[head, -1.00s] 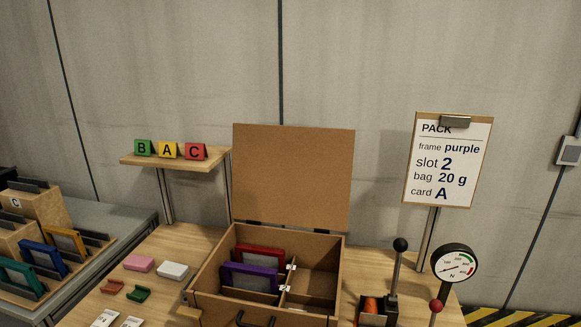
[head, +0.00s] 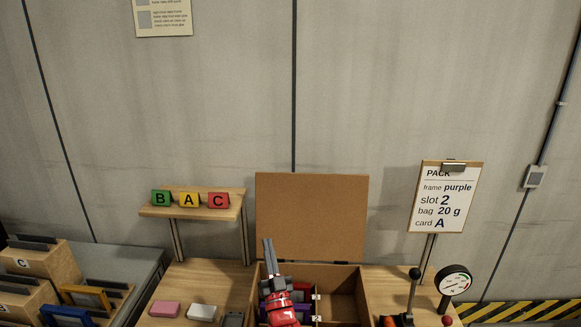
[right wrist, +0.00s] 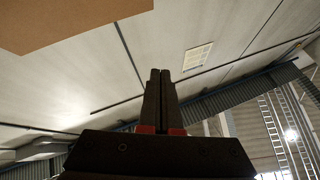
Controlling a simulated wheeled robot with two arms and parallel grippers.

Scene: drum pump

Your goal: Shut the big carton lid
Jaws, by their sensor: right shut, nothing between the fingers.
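The big carton (head: 345,290) stands on the table, open. Its brown lid (head: 315,215) stands upright at the carton's back edge; a brown panel, apparently the lid, also fills the upper left of the right wrist view (right wrist: 70,20). My right gripper (head: 267,243) is shut and empty. It points up above the carton, in front of the lid's lower left part; I cannot tell whether it touches the lid. Its closed fingers show in the right wrist view (right wrist: 160,75). My right arm hides much of the carton's left half. I cannot make out my left gripper.
Red and purple frames (head: 300,292) lie partly hidden in the carton. A card shelf (head: 192,212) stands at left, with pink and white blocks (head: 201,312) below. A lever (head: 413,290), gauge (head: 454,281) and sign (head: 445,197) stand at right.

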